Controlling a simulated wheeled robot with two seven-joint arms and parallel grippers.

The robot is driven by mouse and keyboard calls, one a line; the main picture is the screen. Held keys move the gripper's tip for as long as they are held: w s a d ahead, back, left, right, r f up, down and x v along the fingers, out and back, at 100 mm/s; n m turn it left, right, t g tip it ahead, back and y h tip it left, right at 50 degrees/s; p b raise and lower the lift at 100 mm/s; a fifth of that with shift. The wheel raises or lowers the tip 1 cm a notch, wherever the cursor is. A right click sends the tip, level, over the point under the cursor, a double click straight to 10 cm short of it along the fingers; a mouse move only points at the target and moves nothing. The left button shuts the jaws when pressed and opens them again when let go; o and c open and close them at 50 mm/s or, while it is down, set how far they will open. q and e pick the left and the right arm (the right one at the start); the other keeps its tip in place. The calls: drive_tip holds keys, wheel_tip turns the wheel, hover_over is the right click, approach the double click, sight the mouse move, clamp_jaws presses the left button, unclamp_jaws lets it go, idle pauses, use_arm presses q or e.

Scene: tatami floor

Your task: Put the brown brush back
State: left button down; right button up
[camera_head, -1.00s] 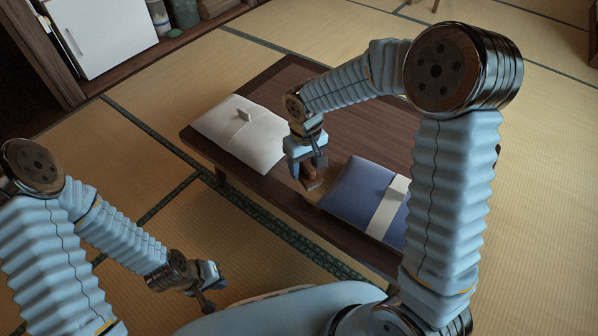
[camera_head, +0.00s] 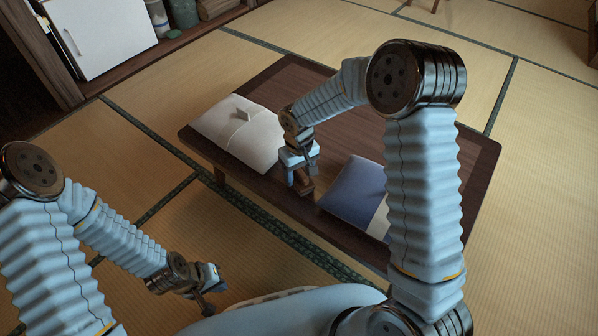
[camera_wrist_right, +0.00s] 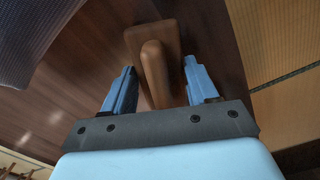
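The brown brush (camera_head: 304,187) is at the near edge of the low table, between the white folded item and the blue one. In the right wrist view the brush (camera_wrist_right: 156,62) shows a flat wooden block with a rounded handle pointing toward the gripper. My right gripper (camera_head: 301,180) is directly above the brush. Its fingers (camera_wrist_right: 160,88) stand apart on either side of the handle, with a narrow gap beside it. The brush's underside is hidden, so its contact with the table is unclear. My left gripper (camera_head: 214,286) is low at the left, away from the table; its fingers are unclear.
The dark wooden table (camera_head: 345,125) has free room behind my right gripper. A white folded item (camera_head: 240,130) lies left on it and a blue one with a pale band (camera_head: 352,190) lies right, partly behind my arm. Tatami (camera_head: 540,180) surrounds the table.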

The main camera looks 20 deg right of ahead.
sight(299, 170)
drive_tip(key=o, duration=0.3)
drive_tip(key=shift+o, duration=0.2)
drive_tip(key=shift+r, duration=0.1)
drive_tip(key=shift+r, duration=0.35)
wheel_tip(299, 170, up, 12)
drive_tip(key=p, duration=0.2)
drive_tip(key=shift+f, duration=0.25)
